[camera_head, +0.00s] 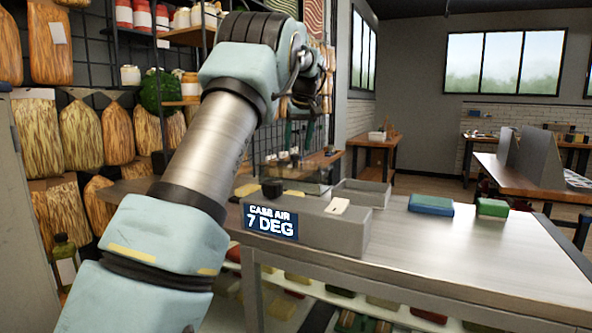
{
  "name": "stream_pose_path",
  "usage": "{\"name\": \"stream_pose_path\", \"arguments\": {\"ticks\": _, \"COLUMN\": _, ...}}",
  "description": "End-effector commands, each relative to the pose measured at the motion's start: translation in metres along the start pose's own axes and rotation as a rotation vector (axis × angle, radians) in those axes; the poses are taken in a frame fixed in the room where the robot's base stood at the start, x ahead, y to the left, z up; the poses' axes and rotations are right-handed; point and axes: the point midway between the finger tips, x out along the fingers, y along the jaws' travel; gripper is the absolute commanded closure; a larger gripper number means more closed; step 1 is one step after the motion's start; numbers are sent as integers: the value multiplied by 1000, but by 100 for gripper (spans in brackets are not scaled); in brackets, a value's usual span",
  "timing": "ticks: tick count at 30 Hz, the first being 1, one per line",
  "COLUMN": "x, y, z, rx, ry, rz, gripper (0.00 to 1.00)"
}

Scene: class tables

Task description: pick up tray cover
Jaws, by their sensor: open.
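A clear, see-through cover (312,174) appears to stand over the left part of a grey case (336,230) on a metal counter. Its outline is faint, and I cannot tell its exact edges. Small dark and yellowish items show in or behind it. My gripper (310,130) hangs above the cover, pointing down, with its fingers apart and nothing seen between them. My arm crosses the left of the view and hides part of the counter. The gap between fingertips and cover is hard to judge.
A sign (270,222) on the case front reads "CASE AIR 7 DEG". A grey open tray (366,187) sits behind the case. A blue box (431,205) and a green box (492,208) lie to the right. The counter's right front is clear. Shelves of goods stand at left.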

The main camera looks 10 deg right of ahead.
Motion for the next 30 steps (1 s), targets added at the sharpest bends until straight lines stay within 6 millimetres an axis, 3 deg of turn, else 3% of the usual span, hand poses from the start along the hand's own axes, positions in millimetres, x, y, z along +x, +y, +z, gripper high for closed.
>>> {"name": "stream_pose_path", "arguments": {"ticks": 9, "x": 40, "y": 0, "z": 2, "rx": 0, "ry": -2, "rz": -2, "gripper": 33}}
{"name": "stream_pose_path", "arguments": {"ticks": 17, "x": 43, "y": 1, "z": 3, "rx": 0, "ry": 0, "rz": 0, "gripper": 33}}
{"name": "stream_pose_path", "arguments": {"ticks": 30, "x": 43, "y": 1, "z": 2, "rx": 0, "ry": 0, "rz": 0, "gripper": 83}}
